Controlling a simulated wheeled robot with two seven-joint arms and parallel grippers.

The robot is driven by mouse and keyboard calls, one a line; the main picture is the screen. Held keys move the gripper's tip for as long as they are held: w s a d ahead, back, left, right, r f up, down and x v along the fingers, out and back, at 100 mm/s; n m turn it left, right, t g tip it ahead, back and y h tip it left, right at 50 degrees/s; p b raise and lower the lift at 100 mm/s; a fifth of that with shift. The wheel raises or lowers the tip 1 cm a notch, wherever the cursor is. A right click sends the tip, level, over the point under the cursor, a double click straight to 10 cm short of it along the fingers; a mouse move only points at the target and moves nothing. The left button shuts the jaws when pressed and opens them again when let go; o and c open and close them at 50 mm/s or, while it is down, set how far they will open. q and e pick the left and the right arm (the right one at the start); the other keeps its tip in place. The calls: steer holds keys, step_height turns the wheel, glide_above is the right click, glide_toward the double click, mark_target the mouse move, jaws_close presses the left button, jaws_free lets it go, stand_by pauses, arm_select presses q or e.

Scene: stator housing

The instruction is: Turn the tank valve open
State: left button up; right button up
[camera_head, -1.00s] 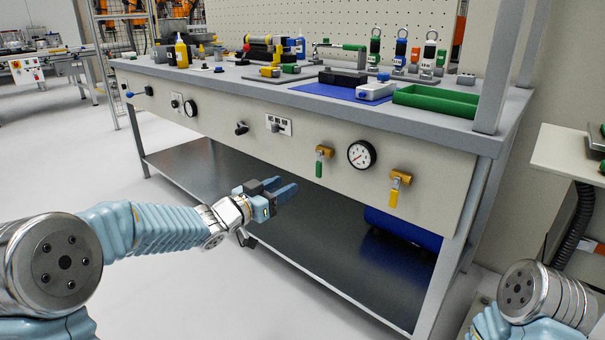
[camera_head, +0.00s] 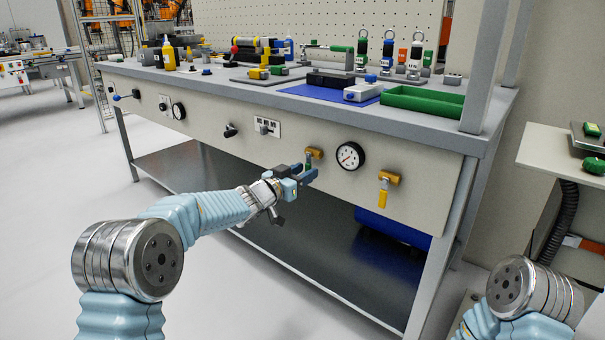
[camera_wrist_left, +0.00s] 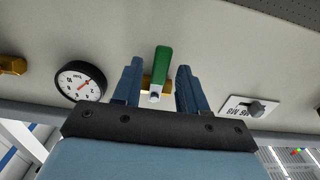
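Two small brass valves sit on the bench's front panel, and I cannot read which one is the tank valve. The green-handled valve (camera_head: 314,153) is left of the gauge, its handle mostly hidden by my gripper. The yellow-handled valve (camera_head: 384,192) is right of the gauge, its handle hanging down. My left gripper (camera_head: 306,173) is open at the green-handled valve. In the left wrist view, which is upside down, the green handle (camera_wrist_left: 162,66) shows between the two spread blue fingers, with a visible gap on each side. My right gripper is out of view.
A round pressure gauge (camera_head: 349,156) sits between the valves. A label plate with a black knob (camera_head: 266,127) is to the left. The bench top (camera_head: 225,82) overhangs above, and the lower shelf (camera_head: 300,262) is below. A blue tank (camera_head: 392,228) stands under the panel.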

arm_select(q)
jaws_close()
steer(key=shift+a+m, duration=0.15)
steer(key=shift+m, duration=0.15)
steer(key=shift+w+a+r+m+b, duration=0.25)
steer(key=shift+w+a+r+m, duration=0.3)
steer(key=shift+m, duration=2.3)
steer(key=shift+w+a+r+m+b, duration=0.25)
steer(key=shift+a+r+m, duration=0.4)
steer(key=shift+m, duration=2.25)
steer(key=shift+w+a+r+m+b, duration=0.2)
steer(key=shift+w+a+r+m, duration=0.4)
steer(key=shift+m, duration=2.25)
steer(key=shift+s+d+r, duration=0.2)
steer(key=shift+d, duration=0.05)
steer(key=shift+o, duration=0.5)
jaws_free()
